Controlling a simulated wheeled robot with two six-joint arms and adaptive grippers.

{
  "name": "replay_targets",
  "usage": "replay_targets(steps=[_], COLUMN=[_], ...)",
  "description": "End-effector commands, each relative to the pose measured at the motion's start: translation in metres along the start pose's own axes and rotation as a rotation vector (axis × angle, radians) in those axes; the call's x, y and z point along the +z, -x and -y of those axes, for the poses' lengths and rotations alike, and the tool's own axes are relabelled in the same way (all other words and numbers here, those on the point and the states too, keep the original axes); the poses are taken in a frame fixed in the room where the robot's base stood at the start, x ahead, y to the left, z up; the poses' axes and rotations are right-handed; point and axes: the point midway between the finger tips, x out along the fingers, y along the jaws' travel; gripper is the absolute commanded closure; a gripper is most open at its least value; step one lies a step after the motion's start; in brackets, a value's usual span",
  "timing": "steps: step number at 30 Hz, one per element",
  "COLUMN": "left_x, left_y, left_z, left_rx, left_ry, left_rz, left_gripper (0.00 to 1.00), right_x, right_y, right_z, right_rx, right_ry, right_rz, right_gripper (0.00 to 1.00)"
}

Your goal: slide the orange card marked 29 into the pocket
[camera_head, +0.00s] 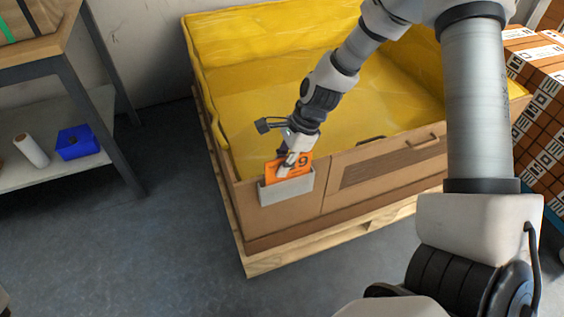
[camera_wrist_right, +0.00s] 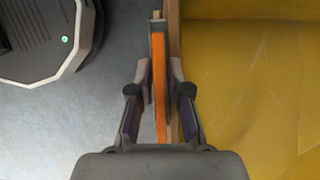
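The orange card (camera_head: 273,170) stands upright at the grey pocket (camera_head: 287,190) on the front of the brown crate. Its lower part is hidden behind the pocket's front wall, and its upper part sticks out above. My right gripper (camera_head: 290,164) comes down from above and covers part of the printed number. In the right wrist view the card (camera_wrist_right: 159,90) shows edge-on as an orange strip between the fingertips of my right gripper (camera_wrist_right: 160,72), which appear closed on its two faces. How deep the card sits is hidden. My left gripper is not in view.
The crate (camera_head: 350,190) has a yellow lining (camera_head: 235,120) and stands on a wooden pallet (camera_head: 300,258). A shelf with a blue bin (camera_head: 77,142) and a white roll (camera_head: 31,150) is at left. Patterned boxes (camera_head: 540,90) stand at right. The floor before the crate is clear.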

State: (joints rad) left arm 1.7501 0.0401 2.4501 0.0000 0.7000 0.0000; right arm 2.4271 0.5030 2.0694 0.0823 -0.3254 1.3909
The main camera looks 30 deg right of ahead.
Motion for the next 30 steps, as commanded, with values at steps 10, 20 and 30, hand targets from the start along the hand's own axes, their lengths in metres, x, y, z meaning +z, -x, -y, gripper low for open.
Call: replay_targets(steps=[10, 20, 30], left_x=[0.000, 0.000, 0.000], left_y=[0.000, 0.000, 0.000], left_z=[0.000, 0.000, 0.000], left_rx=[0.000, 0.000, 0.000], left_ry=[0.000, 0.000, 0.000], left_rz=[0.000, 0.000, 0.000], left_gripper=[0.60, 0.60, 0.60], right_x=[0.000, 0.001, 0.000], right_y=[0.001, 0.059, 0.118], right_z=[0.000, 0.002, 0.000], right_rx=[0.000, -0.008, -0.001], right_ry=[0.001, 0.003, 0.001], right_rz=[0.000, 0.007, 0.000], right_gripper=[0.62, 0.62, 0.62])
